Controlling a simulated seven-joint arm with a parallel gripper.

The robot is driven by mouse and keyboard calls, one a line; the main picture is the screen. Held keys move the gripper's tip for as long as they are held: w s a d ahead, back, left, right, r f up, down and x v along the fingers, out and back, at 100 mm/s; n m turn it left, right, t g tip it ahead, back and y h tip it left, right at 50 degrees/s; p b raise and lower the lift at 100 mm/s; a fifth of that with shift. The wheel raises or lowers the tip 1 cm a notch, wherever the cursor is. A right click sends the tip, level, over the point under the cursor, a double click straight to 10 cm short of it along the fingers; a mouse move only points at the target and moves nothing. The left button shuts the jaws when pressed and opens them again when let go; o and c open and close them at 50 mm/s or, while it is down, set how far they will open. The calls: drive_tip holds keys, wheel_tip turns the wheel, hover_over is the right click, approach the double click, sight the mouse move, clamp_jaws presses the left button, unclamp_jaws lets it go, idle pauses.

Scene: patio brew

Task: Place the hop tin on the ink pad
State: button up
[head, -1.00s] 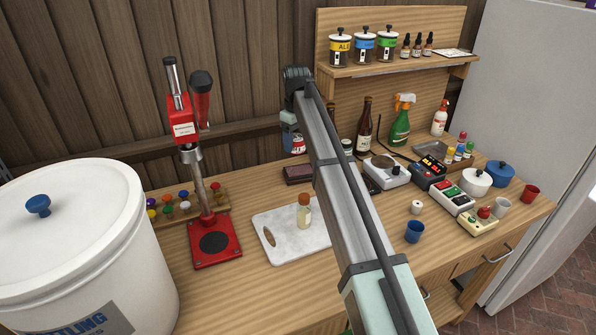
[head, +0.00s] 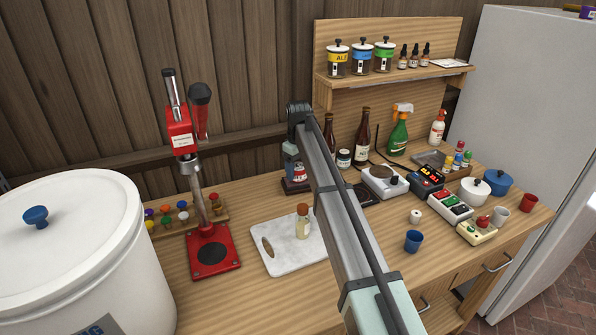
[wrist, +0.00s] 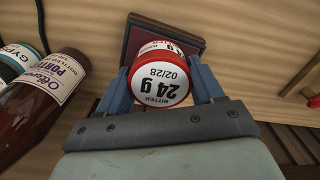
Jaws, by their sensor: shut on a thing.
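The hop tin is a small red and white tin (head: 299,173) with a "24 g" label, which faces me in the wrist view (wrist: 161,82). My gripper (wrist: 160,84) is shut on it, with one blue finger on each side. The ink pad (head: 297,188) is a dark, reddish-brown flat block at the back of the bench. It shows behind the tin in the wrist view (wrist: 182,35). The tin is over the ink pad, low and close to its top. I cannot tell whether they touch. My arm hides part of the pad in the head view.
A white cutting board (head: 278,262) with a small corked bottle (head: 303,222) lies in front of the pad. A red bottle capper (head: 212,250) stands to the left. Brown bottles (head: 362,135) and a jar (head: 344,159) stand close on the right of the pad.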

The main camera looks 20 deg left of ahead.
sight(298, 166)
drive_tip(key=shift+f, duration=0.5)
drive_tip(key=o, duration=1)
drive_tip(key=shift+f, duration=0.15)
wheel_tip(298, 166, up, 12)
drive_tip(key=shift+r, duration=0.2)
